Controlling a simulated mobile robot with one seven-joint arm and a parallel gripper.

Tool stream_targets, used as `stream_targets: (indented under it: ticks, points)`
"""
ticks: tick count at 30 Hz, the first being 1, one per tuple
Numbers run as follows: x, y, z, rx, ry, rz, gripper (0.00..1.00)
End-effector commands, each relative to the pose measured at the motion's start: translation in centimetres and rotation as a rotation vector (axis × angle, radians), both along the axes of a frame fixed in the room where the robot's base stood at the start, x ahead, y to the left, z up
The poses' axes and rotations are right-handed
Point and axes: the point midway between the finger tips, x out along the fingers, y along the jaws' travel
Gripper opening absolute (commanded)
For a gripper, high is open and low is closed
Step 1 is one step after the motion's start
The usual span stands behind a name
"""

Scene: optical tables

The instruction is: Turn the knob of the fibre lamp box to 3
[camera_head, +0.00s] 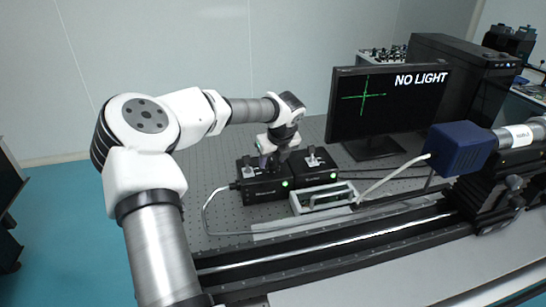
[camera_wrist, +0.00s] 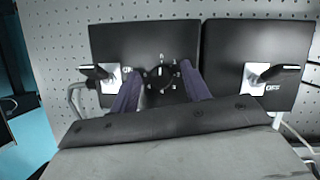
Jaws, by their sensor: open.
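Two black boxes stand side by side on the table. The left box (camera_head: 264,190), which I take to be the fibre lamp box, also fills the upper left of the wrist view (camera_wrist: 140,35). Its round black knob (camera_wrist: 161,76) has white marks around it, too small to read surely. My gripper (camera_head: 268,161) reaches down over this box. In the wrist view its two purple-grey fingers are open, one on each side of the knob; I cannot tell whether they touch it. A lever switch (camera_wrist: 98,73) sits left of the knob.
The right box (camera_head: 317,170) has a lever (camera_wrist: 262,74) marked OFF. A metal-handled frame (camera_head: 325,198) stands in front of the boxes. A monitor (camera_head: 385,103) reads NO LIGHT. A black rail and a blue camera-like unit (camera_head: 460,146) lie to the right.

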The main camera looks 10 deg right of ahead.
Motion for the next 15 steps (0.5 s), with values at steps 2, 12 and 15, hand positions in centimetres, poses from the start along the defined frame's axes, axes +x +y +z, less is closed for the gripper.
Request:
stream_targets:
  ticks: [2,12,15]
  points:
    - [0.00,-0.01,0.00,0.000,0.000,0.000,0.47]
    - [-0.01,-0.02,0.05,0.000,0.000,0.000,0.09]
    - [-0.02,-0.01,0.05,0.000,0.000,0.000,0.02]
